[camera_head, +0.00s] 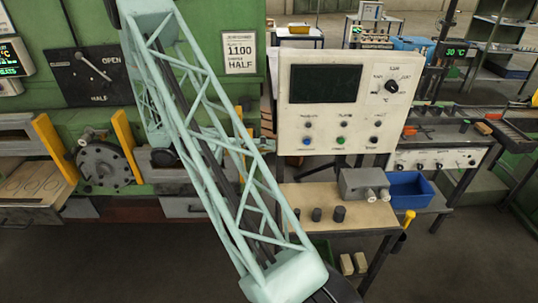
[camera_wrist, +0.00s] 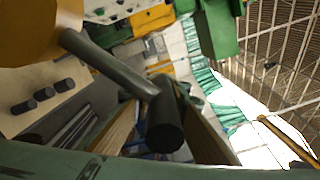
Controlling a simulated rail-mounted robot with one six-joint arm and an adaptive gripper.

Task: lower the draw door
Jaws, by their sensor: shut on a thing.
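In the wrist view, a dark rod runs from the upper left to a thick dark cylindrical grip (camera_wrist: 165,125). My gripper (camera_wrist: 160,128) is around this grip, with one tan finger face on each side, and is shut on it. In the camera_head view my pale teal lattice arm crosses the middle and hides my gripper. The green furnace front (camera_head: 210,60) is at the left, and the draw door cannot be made out behind my arm. A dark dial (camera_head: 90,78) marked OPEN and HALF sits on the furnace. A placard (camera_head: 240,52) reads 1100 and HALF.
A control panel (camera_head: 335,105) with a dark screen and knobs stands right of my arm. Yellow posts (camera_head: 55,150) stand along the furnace. Open floor lies in front.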

